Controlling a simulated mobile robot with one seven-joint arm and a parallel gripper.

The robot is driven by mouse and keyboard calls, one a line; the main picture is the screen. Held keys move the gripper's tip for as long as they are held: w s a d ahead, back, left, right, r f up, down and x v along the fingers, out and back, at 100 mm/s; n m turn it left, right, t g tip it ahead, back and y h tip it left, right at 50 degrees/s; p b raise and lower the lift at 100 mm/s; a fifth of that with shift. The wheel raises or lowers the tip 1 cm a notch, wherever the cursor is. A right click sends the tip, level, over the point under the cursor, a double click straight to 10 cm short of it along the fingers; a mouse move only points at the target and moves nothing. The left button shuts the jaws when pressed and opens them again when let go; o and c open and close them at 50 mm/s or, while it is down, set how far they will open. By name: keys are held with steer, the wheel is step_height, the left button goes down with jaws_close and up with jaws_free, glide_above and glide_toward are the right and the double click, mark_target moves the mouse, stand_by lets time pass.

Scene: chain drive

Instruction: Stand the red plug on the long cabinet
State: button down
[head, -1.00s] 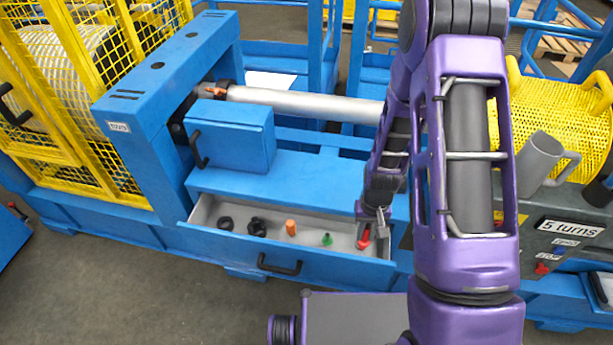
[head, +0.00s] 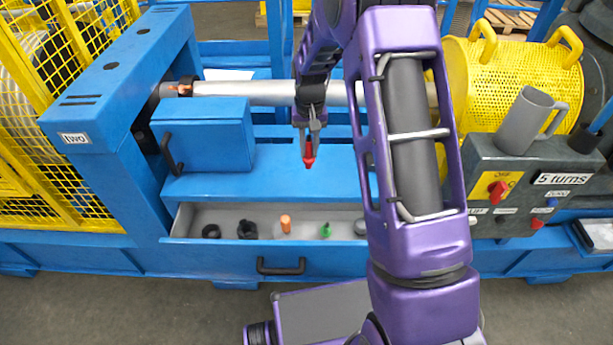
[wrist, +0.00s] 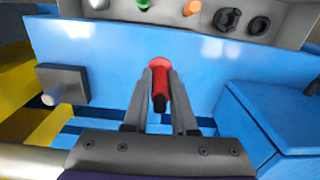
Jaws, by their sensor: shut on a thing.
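The red plug (head: 309,156) hangs below my gripper (head: 309,132) in the head view, above the blue top of the long cabinet (head: 260,188). In the wrist view the red plug (wrist: 160,82) sits between the two fingers of my gripper (wrist: 160,95), which are shut on it. Its wide red end points away from the gripper. The plug appears apart from the cabinet top, but the exact height is hard to tell.
The open drawer (head: 340,244) below holds black rings, an orange plug (head: 285,223) and a green plug (head: 325,230). A blue box (head: 205,140) stands on the left of the cabinet top. A metal shaft (head: 262,92) runs behind. A control panel (head: 510,170) is at the right.

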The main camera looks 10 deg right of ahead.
steer(key=shift+w+r, duration=0.6)
steer(key=shift+w, duration=0.05)
steer(key=shift+w+d, duration=0.1)
step_height(320, 180, down, 9)
steer(key=shift+b, duration=0.8)
steer(key=shift+f, duration=0.1)
steer(key=c, duration=0.7)
jaws_free()
step_height(320, 180, up, 12)
steer(key=shift+r+p, duration=0.1)
steer(key=shift+p, duration=0.65)
